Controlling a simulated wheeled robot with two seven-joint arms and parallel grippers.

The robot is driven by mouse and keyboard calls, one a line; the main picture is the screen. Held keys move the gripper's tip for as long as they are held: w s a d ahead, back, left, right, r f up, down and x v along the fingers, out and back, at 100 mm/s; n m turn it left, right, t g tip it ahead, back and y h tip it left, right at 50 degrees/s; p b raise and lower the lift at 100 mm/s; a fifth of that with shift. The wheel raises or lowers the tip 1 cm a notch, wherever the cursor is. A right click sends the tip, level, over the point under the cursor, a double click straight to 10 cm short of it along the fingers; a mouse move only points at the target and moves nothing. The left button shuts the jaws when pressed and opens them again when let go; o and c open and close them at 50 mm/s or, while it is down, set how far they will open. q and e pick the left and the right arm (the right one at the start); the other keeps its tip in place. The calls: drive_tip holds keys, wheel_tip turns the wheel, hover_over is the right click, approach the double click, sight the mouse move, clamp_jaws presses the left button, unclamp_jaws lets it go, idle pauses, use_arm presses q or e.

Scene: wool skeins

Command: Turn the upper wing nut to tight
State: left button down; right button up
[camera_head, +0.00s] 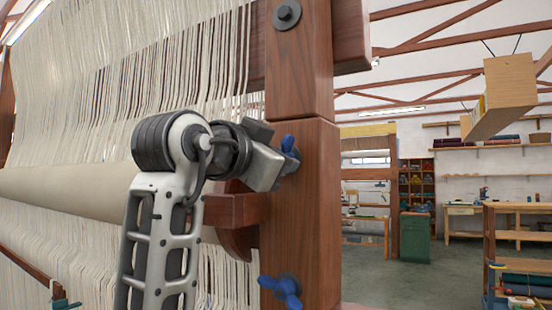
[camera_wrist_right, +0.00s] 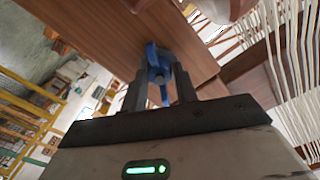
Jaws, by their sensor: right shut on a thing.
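The upper wing nut (camera_head: 290,148) is blue and sits on the face of the wooden loom post (camera_head: 315,200). My right gripper (camera_head: 282,160) is at it and shut on it, covering part of it in the head view. In the right wrist view the blue wing nut (camera_wrist_right: 155,56) stands between the two dark fingers of my right gripper (camera_wrist_right: 158,78), with its wings lying roughly along the gap. A second, lower blue wing nut (camera_head: 283,289) is on the same post, apart from the gripper. My left gripper is not in view.
Pale warp threads (camera_head: 130,70) and a cloth-wrapped beam (camera_head: 70,188) fill the left, close behind my right arm. A wooden bracket (camera_head: 236,208) juts out just below the gripper. A shelf rack (camera_head: 520,265) with rolls stands at right; floor between is open.

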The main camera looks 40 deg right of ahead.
drive_tip(key=o, duration=1)
drive_tip(key=shift+c, duration=0.2)
drive_tip(key=shift+a, duration=0.15)
drive_tip(key=b+v, duration=0.2)
drive_tip(key=v, duration=1.3)
drive_tip(key=shift+s+a+b, duration=0.2)
drive_tip(key=shift+a+b, duration=0.1)
drive_tip(key=shift+a, duration=0.05)
